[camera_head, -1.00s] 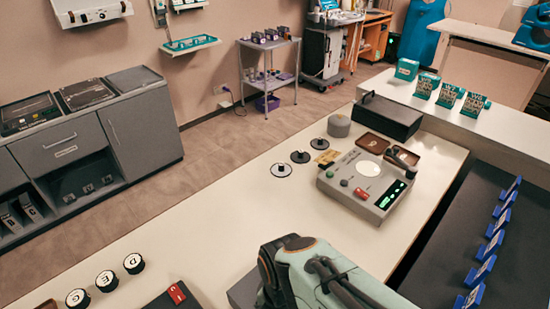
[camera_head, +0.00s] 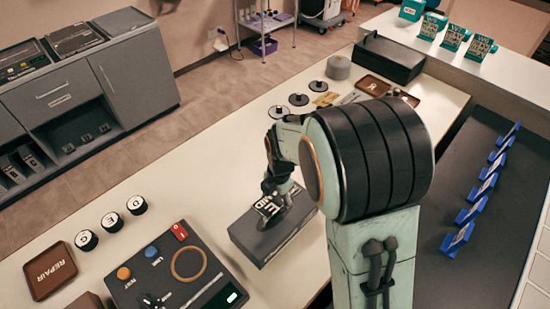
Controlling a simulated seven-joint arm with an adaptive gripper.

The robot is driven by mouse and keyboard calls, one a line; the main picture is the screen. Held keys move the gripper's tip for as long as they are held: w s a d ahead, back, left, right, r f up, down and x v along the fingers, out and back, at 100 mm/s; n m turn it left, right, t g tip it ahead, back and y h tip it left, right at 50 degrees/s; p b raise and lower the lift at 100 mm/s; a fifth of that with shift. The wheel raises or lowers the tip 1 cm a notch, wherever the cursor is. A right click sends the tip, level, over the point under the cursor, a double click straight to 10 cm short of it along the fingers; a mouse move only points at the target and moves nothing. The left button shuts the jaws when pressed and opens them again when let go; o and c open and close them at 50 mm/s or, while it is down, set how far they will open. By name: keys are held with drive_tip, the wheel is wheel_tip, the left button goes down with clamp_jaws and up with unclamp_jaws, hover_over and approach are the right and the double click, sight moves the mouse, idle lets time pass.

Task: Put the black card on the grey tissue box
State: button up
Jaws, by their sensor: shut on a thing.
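The grey tissue box (camera_head: 252,240) stands on the white counter in the middle of the head view, below my arm. My gripper (camera_head: 276,198) is low over the top of this box, with its fingers pointing down. It is shut on the black card (camera_head: 268,207), which carries white lettering. The card is tilted and sits at the box's top. I cannot tell whether the card touches the box.
A dark control panel (camera_head: 160,278) and a brown REPAIR tray (camera_head: 50,270) lie left of the box. Several black-and-white round pieces (camera_head: 112,222) stand behind them. A black case (camera_head: 388,58) is at the far end. Blue stands (camera_head: 470,212) line the dark surface at right.

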sight(275, 206)
drive_tip(key=shift+w+a+f, duration=0.1)
drive_tip(key=shift+w+f, duration=0.05)
drive_tip(key=shift+f, duration=0.8)
drive_tip(key=shift+w+f, duration=0.15)
drive_tip(key=shift+f, duration=0.75)
drive_tip(key=shift+f, duration=0.15)
drive_tip(key=o, duration=1.3)
